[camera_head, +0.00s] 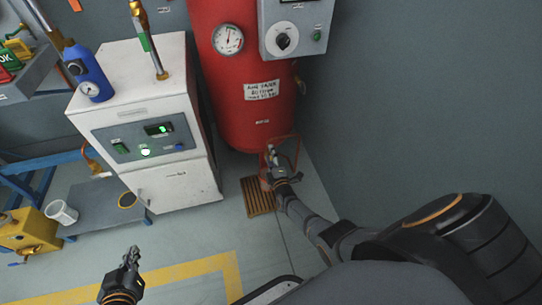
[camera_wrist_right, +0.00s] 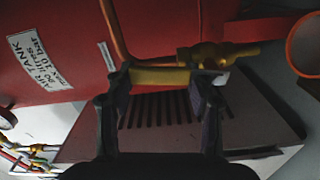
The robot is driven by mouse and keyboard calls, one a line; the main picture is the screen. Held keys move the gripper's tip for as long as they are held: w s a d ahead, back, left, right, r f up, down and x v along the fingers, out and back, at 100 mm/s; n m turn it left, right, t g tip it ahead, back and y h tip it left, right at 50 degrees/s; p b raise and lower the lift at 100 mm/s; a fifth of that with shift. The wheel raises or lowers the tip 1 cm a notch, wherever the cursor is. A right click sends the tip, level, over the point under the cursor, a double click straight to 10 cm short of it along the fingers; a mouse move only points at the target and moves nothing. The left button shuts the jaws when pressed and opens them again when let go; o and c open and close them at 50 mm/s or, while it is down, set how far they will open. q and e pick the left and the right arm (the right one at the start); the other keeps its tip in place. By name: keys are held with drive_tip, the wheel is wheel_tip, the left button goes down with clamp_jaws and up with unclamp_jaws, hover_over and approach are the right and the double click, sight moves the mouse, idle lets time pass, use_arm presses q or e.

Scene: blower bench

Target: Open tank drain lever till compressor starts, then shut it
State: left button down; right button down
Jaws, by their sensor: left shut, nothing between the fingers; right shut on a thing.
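The red air tank (camera_head: 234,95) stands against the wall, with a white label and a round gauge (camera_head: 228,39). In the right wrist view, a brass drain valve (camera_wrist_right: 207,54) sits at the tank's underside, and its yellow lever (camera_wrist_right: 160,77) lies across between my fingers. My right gripper (camera_head: 271,158) is shut on that lever; it also shows in the right wrist view (camera_wrist_right: 162,84). Whether the valve is open I cannot tell. The white compressor cabinet (camera_head: 150,100) has a green-lit display and a bright round light. My left gripper (camera_head: 133,253) is shut and empty above the floor.
A slatted brown floor grate (camera_head: 258,197) lies below the tank. A low blue-grey bench (camera_head: 100,208) and a yellow unit (camera_head: 28,232) stand left. The floor between the grippers is clear.

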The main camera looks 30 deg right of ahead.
drive_tip(key=shift+c, duration=2.3)
unclamp_jaws()
drive_tip(key=v, duration=1.2)
drive_tip(key=shift+a, duration=0.1)
